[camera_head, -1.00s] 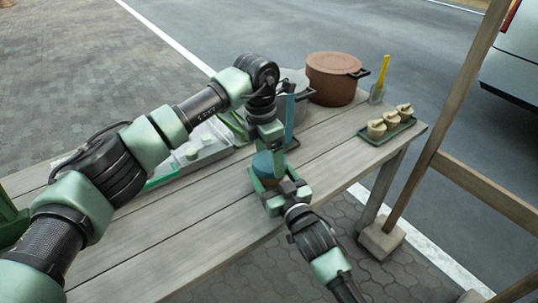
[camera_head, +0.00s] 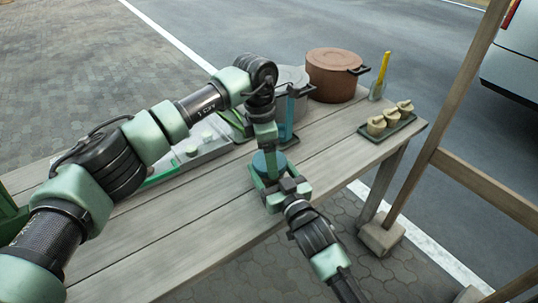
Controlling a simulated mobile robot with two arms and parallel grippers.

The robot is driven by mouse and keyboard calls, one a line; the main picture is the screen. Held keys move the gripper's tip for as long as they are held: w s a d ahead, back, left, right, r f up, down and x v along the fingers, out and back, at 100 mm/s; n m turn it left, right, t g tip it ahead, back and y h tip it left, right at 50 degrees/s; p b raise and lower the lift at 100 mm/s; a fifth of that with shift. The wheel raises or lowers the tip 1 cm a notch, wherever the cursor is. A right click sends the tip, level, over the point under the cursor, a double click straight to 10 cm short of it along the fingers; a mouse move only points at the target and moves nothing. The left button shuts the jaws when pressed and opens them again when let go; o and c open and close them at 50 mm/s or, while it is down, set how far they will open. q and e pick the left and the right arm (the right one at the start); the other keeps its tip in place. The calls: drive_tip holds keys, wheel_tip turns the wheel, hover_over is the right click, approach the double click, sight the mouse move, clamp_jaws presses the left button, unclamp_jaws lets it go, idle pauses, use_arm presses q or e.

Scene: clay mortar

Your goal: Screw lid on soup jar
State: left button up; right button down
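A small jar with a blue lid (camera_head: 268,162) stands near the front right part of the wooden table. My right gripper (camera_head: 267,178) reaches in from the front with its fingers on both sides of the jar, and appears closed around it. My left gripper (camera_head: 267,148) points down from above, right over the lid. Its fingertips are hidden or too small to make out, so I cannot tell whether it grips the lid. The jar's body is mostly hidden by my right gripper.
A brown pot (camera_head: 334,77) and a grey pot (camera_head: 292,82) stand at the table's back edge. A tray (camera_head: 404,127) with several small pale items lies at the right end, near a yellow-handled utensil (camera_head: 384,70). A grey stove-like unit (camera_head: 205,148) sits behind my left arm. The front left tabletop is clear.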

use_arm(q)
drive_tip(key=m, duration=0.3)
drive_tip(key=o, duration=1.3)
drive_tip(key=shift+r, duration=0.15)
drive_tip(key=shift+r, duration=2.15)
drive_tip(key=shift+c, duration=0.3)
